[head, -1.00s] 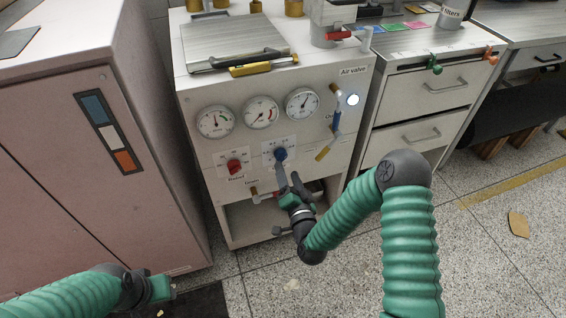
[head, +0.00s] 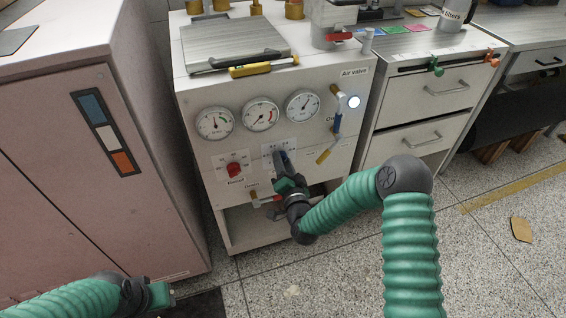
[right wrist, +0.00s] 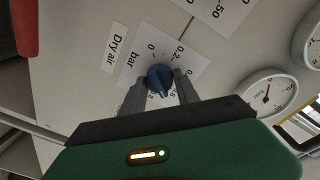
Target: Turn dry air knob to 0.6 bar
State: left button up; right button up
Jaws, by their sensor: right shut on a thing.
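The blue dry air knob (right wrist: 159,79) sits on a white scale plate (right wrist: 183,51) marked "bar" and "Dry air" in the right wrist view. Numbers 0 and 0.2 show; others are partly hidden by my fingers. My right gripper (right wrist: 159,88) is shut on the knob, one finger on each side. In the head view my right gripper (head: 284,165) is at the panel and covers most of the knob (head: 284,155). The knob's exact setting is hard to read. My left gripper (head: 162,294) is low at the left, away from the panel; its fingers are not clear.
Three round gauges (head: 260,114) sit above the knob. A pink cabinet (head: 60,170) stands at left, drawers (head: 425,95) at right.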

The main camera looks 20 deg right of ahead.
grip_shut()
jog(key=shift+n, duration=0.3)
jog(key=shift+f+n+p, duration=0.1)
jog(key=shift+n+p, duration=0.2)
jog(key=shift+n, duration=0.3)
jog(key=o, duration=1.1)
grip_release()
jog(key=shift+s, duration=0.1)
jog(key=s+p, duration=0.2)
jog(key=s, duration=1.4)
jog(key=shift+s+a+f, duration=0.15)
jog(key=shift+s+a, duration=0.2)
jog(key=shift+a, duration=0.05)
